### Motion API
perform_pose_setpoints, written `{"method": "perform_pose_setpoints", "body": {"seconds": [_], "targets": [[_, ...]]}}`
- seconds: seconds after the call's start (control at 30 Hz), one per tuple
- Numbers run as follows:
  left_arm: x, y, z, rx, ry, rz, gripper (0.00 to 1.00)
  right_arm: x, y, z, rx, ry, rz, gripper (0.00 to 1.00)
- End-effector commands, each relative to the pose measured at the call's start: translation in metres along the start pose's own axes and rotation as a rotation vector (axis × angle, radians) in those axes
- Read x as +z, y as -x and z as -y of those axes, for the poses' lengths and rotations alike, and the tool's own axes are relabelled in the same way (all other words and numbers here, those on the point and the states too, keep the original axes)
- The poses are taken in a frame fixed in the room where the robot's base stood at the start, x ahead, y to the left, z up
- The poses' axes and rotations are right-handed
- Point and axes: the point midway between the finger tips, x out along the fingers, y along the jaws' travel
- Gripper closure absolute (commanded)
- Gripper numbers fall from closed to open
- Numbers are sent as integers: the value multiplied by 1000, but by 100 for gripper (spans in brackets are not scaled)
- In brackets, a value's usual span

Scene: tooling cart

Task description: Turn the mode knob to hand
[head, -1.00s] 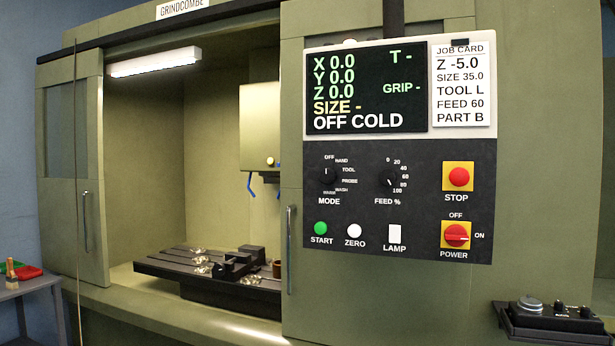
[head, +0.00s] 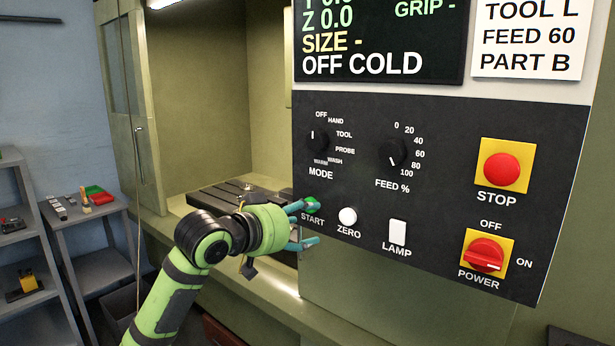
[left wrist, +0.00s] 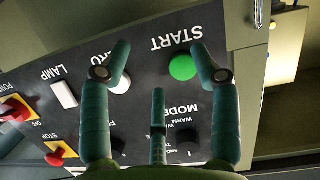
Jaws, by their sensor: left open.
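The black mode knob (head: 317,142) is on the dark control panel, with its white mark pointing up toward OFF. The labels HAND, TOOL, PROBE, WASH and WARM lie around its right side. My left gripper (head: 308,226) is open and empty, below the mode knob beside the green START button (head: 312,202). Its spread fingers (left wrist: 160,62) show in front of the panel in the wrist view; contact cannot be told. My right gripper is out of view.
The feed knob (head: 392,153), white ZERO button (head: 348,216), lamp switch (head: 397,232), red STOP button (head: 501,169) and red power switch (head: 484,255) share the panel. The display (head: 380,40) reads OFF COLD. A machine bed and side shelves are at left.

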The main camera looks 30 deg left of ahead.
Motion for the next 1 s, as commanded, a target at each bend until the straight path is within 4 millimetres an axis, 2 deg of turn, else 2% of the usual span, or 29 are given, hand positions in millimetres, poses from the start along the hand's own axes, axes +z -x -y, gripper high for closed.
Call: {"method": "perform_pose_setpoints", "body": {"seconds": [0.03,0.1,0.2,0.3,0.43,0.8,1.0], "targets": [[-38,19,-3,13,-3,-65,38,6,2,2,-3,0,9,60],[-77,44,-9,38,1,-134,38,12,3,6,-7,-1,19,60],[-114,72,-16,66,5,-203,38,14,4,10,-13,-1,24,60],[-132,86,-21,82,8,-235,38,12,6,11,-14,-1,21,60],[-141,80,-24,91,13,-243,38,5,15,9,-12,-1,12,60],[-152,30,-28,88,11,-243,38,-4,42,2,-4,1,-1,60],[-152,22,-28,86,8,-244,38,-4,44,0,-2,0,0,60]]}}
